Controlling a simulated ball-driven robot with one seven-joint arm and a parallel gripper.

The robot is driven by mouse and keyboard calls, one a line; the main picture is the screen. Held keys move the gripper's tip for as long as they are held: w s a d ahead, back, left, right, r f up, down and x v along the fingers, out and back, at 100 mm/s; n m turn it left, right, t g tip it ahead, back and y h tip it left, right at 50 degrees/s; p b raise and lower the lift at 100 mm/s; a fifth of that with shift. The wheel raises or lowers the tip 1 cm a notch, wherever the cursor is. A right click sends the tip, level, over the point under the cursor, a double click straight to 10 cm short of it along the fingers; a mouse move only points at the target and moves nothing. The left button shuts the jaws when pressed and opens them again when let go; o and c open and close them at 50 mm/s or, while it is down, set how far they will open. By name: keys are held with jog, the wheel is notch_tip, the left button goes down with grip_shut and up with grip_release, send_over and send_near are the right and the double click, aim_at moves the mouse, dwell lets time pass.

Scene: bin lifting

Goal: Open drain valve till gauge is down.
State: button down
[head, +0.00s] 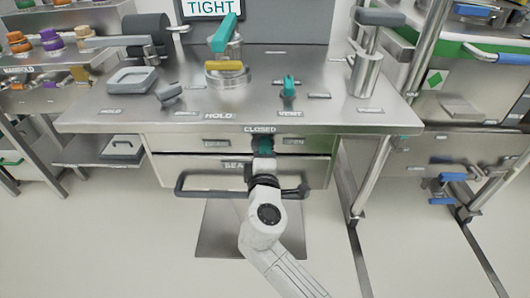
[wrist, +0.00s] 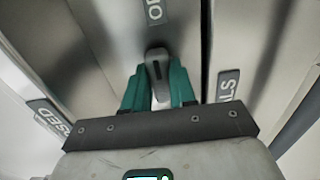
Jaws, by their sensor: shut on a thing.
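My gripper (head: 264,147), with teal fingers, is at the bench front just below the label CLOSED (head: 263,129). In the wrist view my gripper (wrist: 159,92) is shut on a small grey lever (wrist: 157,66), which stands between the teal fingers. This lever looks like the drain valve's handle; in the head view my gripper hides it. A CLOSED label (wrist: 48,117) lies left of the fingers in the wrist view, with partly cut-off labels above and to the right. No gauge dial can be made out; a screen (head: 212,7) reads TIGHT.
A teal VENT handle (head: 289,87) and a round fitting with a yellow bar (head: 225,72) stand on the steel bench top (head: 335,100). A drawer with a dark bar handle (head: 205,191) lies below my gripper. Shelving stands left; floor in front is open.

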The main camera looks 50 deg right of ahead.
jog(key=shift+f, duration=0.1)
dwell(0.3)
jog(key=c, duration=0.9)
grip_release()
jog(key=v, duration=1.1)
jog(key=shift+p, duration=0.4)
jog(key=shift+d, duration=0.1)
